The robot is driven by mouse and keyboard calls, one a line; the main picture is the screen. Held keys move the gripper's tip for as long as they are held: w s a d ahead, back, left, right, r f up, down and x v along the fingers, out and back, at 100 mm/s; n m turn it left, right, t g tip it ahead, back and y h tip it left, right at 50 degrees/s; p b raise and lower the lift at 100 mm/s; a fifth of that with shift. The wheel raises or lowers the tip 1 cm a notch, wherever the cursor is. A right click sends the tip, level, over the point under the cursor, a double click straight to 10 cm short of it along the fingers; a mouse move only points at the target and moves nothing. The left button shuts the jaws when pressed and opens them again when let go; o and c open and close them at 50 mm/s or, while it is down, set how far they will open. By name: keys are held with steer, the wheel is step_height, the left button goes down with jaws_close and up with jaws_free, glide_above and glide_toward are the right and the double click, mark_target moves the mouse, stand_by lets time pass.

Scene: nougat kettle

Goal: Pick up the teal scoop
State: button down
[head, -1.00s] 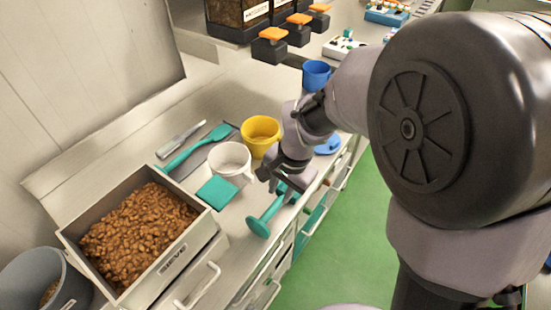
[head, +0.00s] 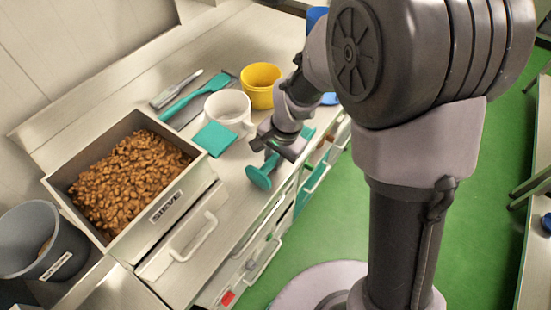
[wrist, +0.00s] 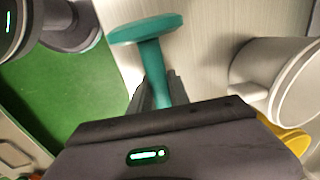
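The teal scoop (head: 258,178) lies on the counter near its front edge, its round flat end toward the lower left. Its handle runs under my gripper (head: 277,145), and a bit of teal shows past the gripper. In the wrist view the scoop's round end (wrist: 145,28) is at the top and its handle runs down between the fingertips of my gripper (wrist: 158,92). The fingers flank the handle closely; I cannot tell whether they press on it. The lower handle is hidden behind the gripper body.
A white mug (head: 228,108) and a teal square (head: 213,139) lie just left of the gripper. A yellow cup (head: 262,85) stands behind. A teal spatula (head: 195,96) lies farther back. A sieve box (head: 195,178) of brown pieces is at left. Green floor (head: 335,215) lies beyond the edge.

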steer(key=shift+r, duration=0.1)
step_height(320, 180, up, 4)
steer(key=p, duration=0.2)
steer(key=shift+s+p, duration=0.1)
steer(key=shift+p, duration=0.2)
steer(key=s+d+b, duration=0.3)
steer(key=s+b, duration=0.4)
steer(key=s, duration=0.8)
steer(key=r+p, duration=0.1)
steer(key=r, duration=0.1)
steer(key=r+p, duration=0.3)
steer(key=r, duration=0.1)
steer(key=shift+s+d+p, duration=0.1)
steer(key=shift+s+p, duration=0.15)
steer(key=shift+p, duration=0.15)
steer(key=shift+f, duration=0.1)
